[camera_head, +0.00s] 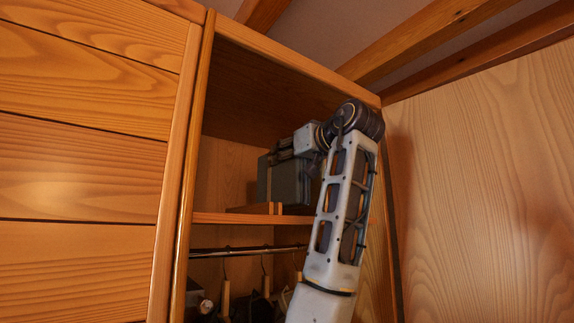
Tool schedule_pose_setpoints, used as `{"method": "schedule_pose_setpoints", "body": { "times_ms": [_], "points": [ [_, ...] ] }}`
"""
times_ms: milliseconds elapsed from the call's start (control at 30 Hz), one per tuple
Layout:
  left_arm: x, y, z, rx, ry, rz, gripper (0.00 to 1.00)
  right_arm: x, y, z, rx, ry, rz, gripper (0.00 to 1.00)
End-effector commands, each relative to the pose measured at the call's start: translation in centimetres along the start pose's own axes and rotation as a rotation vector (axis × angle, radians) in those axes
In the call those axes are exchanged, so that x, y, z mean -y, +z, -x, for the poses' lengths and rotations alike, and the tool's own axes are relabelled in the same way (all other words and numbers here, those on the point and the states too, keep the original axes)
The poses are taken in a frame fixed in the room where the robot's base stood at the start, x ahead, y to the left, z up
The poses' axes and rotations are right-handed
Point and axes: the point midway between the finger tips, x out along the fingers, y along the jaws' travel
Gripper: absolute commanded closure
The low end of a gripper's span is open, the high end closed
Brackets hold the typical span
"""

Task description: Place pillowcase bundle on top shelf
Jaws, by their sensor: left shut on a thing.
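A boxy, dark grey-green bundle (291,184), which looks like the pillowcase bundle, is inside the open cabinet at the top shelf (235,218). Its lower edge is close to the shelf level; I cannot tell if it rests there. My left gripper (283,151) reaches in from the right at the bundle's upper part and is shut on it. The fingertips are dark and hard to make out against it. My left wrist and forearm hide the bundle's right side and the shelf's right part. My right gripper is not in view.
A hanging rail (240,250) with hangers runs under the shelf. Cabinet side posts (193,160) and the top frame (290,60) bound the opening. Room shows left of the bundle.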

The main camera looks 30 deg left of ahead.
Motion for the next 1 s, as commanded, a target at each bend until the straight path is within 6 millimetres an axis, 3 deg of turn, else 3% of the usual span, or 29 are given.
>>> {"method": "schedule_pose_setpoints", "body": {
  "times_ms": [300,867,900,1000],
  "points": [
    [0.0,2.0,0.0,-0.001,0.0,-0.001,1.0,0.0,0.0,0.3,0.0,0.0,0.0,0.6],
    [0.0,2.5,0.0,-0.001,0.0,0.0,1.0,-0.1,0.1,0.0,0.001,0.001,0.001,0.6],
    [0.0,2.6,0.0,0.0,0.0,-0.001,0.59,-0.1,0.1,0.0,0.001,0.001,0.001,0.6],
    [0.0,2.5,0.0,0.0,0.0,-0.001,0.46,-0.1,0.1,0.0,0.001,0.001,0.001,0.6]
  ]
}}
